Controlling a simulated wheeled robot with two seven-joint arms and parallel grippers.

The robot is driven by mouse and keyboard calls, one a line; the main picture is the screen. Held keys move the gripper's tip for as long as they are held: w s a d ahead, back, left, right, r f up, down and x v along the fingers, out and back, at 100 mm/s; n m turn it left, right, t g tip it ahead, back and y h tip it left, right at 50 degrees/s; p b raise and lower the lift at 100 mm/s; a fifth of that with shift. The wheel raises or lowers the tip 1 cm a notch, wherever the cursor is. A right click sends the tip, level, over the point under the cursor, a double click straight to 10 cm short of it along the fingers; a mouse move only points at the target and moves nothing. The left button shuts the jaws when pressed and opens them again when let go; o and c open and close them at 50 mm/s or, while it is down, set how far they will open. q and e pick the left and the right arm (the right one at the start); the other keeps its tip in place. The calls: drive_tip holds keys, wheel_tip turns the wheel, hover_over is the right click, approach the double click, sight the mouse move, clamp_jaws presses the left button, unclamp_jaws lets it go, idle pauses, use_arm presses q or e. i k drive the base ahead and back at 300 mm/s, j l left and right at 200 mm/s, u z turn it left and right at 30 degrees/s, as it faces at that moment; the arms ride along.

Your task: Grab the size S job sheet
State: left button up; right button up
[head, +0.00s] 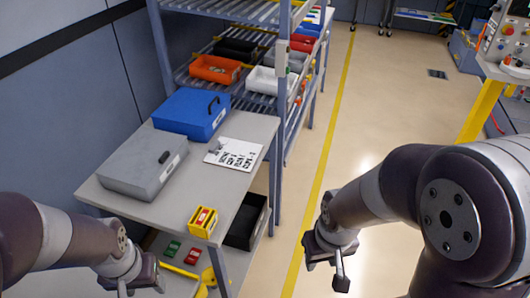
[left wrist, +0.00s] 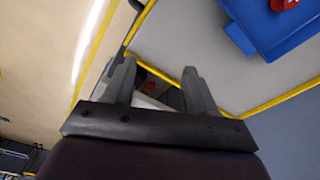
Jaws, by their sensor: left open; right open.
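A white sheet (head: 233,154) with several lines of dark print lies flat on the grey table (head: 190,185), near its back right edge. The print is too small to read, so I cannot tell whether it is the size S job sheet. My left gripper (head: 135,288) is low at the bottom left, in front of the table and well apart from the sheet. In the left wrist view its two fingers (left wrist: 157,80) are spread with nothing held between them. My right gripper (head: 328,268) is open and empty over the floor, right of the table.
A grey case (head: 140,165) and a blue case (head: 190,112) stand on the table. A small yellow box (head: 203,221) sits at its front corner. A black bin (head: 245,222) and small red and green items are on the lower shelf. A rack with bins (head: 215,69) stands behind.

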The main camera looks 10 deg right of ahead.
sight(232, 153)
drive_tip(key=i+l+u, duration=0.15)
drive_tip(key=l, duration=0.25)
drive_tip(key=i+l+u, duration=0.1)
drive_tip(key=i+l, duration=0.15)
drive_tip(key=l, duration=0.15)
drive_tip(key=i+l+u, duration=0.15)
drive_tip(key=l, duration=0.25)
drive_tip(key=i+l+u, duration=0.1)
drive_tip(key=l, duration=0.35)
drive_tip(key=i+l+u, duration=0.15)
drive_tip(key=l, duration=0.3)
drive_tip(key=i+l+u, duration=0.1)
drive_tip(key=i+l, duration=0.15)
drive_tip(key=l, duration=0.2)
drive_tip(key=i+l+u, duration=0.15)
drive_tip(key=l, duration=0.35)
drive_tip(key=l+u, duration=0.1)
drive_tip(key=l, duration=0.35)
